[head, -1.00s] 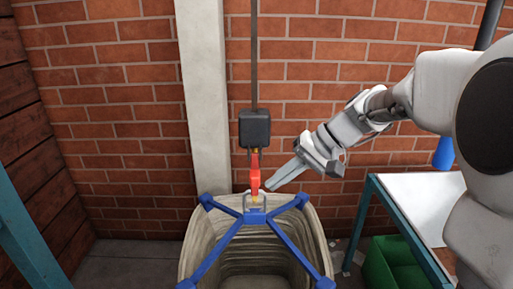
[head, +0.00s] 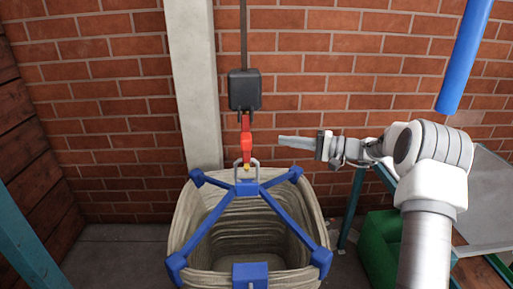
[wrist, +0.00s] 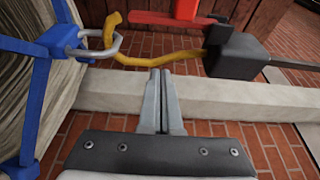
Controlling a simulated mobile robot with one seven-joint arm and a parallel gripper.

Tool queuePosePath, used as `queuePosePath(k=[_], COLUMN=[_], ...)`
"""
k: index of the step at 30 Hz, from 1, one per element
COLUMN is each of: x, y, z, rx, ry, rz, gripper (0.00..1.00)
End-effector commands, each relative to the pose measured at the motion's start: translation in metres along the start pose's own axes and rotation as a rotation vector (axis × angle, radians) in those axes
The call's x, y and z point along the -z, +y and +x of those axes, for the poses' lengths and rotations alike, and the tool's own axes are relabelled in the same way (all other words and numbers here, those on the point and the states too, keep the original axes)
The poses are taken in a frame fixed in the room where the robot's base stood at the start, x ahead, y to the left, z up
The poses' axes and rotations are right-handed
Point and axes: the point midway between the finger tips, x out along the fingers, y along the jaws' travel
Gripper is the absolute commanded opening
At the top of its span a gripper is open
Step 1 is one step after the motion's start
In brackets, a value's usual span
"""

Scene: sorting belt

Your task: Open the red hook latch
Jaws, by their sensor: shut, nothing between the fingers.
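The red latch (head: 246,138) hangs below a black block (head: 243,90) above the basket. In the wrist view the red latch (wrist: 165,17) lies across from the yellow hook (wrist: 155,61), its end close to the hook's tip; I cannot tell if they touch. A grey loop (wrist: 105,45) on the blue frame (wrist: 62,40) sits around the hook. My gripper (head: 281,139) is shut and empty, roughly level with the latch, pointing left, and appears just to its right in the head view. Its fingertips (wrist: 160,72) show below the hook in the wrist view, apart from it.
The woven basket (head: 190,225) stands under the hook with blue arms (head: 215,213) across its top. A pale post (head: 197,90) and brick wall are behind. A green bin (head: 380,250), a table (head: 490,200) and a blue pole (head: 465,55) are at the right.

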Motion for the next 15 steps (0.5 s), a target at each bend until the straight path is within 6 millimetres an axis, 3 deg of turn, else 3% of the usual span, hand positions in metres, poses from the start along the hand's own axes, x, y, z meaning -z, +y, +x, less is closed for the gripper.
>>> queuePosePath(k=[11, 15], x=[0.001, 0.000], y=[0.000, 0.001], z=[0.001, 0.013], rx=[0.004, 0.002], ry=[0.001, -0.001], rz=[-0.001, -0.001], gripper=[0.00, 0.00])
